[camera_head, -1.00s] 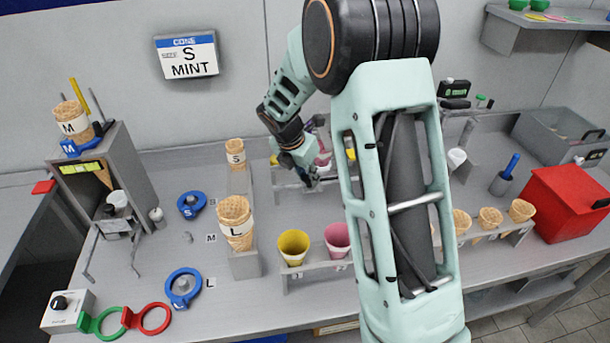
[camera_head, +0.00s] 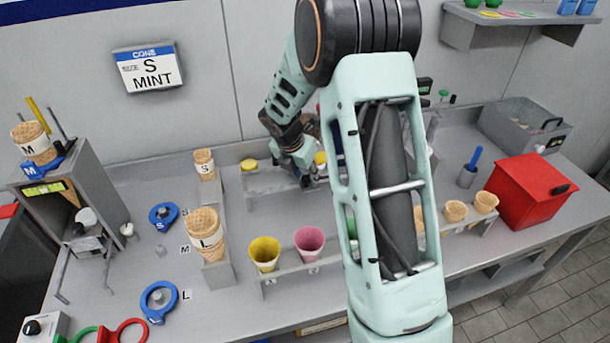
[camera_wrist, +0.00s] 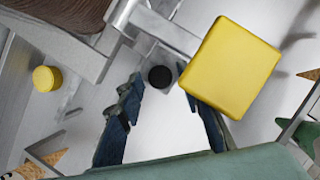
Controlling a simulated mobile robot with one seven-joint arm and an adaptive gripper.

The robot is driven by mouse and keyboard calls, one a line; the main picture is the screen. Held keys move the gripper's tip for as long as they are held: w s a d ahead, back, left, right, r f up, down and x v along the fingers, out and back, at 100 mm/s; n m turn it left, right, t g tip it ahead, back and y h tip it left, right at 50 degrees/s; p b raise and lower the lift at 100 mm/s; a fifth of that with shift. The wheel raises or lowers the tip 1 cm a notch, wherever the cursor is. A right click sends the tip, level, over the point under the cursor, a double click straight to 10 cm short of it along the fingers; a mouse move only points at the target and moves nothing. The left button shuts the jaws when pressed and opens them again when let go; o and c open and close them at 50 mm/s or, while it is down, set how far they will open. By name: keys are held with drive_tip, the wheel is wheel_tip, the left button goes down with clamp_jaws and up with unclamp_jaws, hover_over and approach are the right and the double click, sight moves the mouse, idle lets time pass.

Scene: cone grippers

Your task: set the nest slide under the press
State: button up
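My gripper (camera_head: 304,180) is at the back of the counter, beside a low grey fixture (camera_head: 264,184). In the wrist view its two dark blue fingers (camera_wrist: 162,112) are apart. A round black knob (camera_wrist: 160,77) on grey metal parts shows between and beyond the fingertips, with nothing visibly held. A yellow block (camera_wrist: 230,68) covers part of the right finger's tip; a yellow piece (camera_head: 321,158) also shows beside the gripper in the head view. I cannot clearly pick out the nest slide or the press; my arm hides much of that area.
A grey stand (camera_head: 91,180) with an M cone is at the left. Blue rings (camera_head: 158,300) lie on the counter. An L cone (camera_head: 204,232), a yellow cup (camera_head: 264,252) and a pink cup (camera_head: 309,243) stand in front. A red box (camera_head: 522,196) is right.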

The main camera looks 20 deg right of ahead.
drive_tip(key=shift+o, duration=0.3)
drive_tip(key=shift+r, duration=0.1)
drive_tip(key=shift+a+r, duration=0.1)
drive_tip(key=shift+r, duration=0.15)
drive_tip(key=v, duration=0.2)
drive_tip(key=shift+s+a+r, duration=0.2)
drive_tip(key=shift+s+r, duration=0.05)
drive_tip(key=shift+r, duration=0.05)
drive_tip(key=s+a, duration=0.8)
drive_tip(key=shift+f, duration=0.15)
drive_tip(key=shift+s+a, duration=0.1)
drive_tip(key=shift+s, duration=0.05)
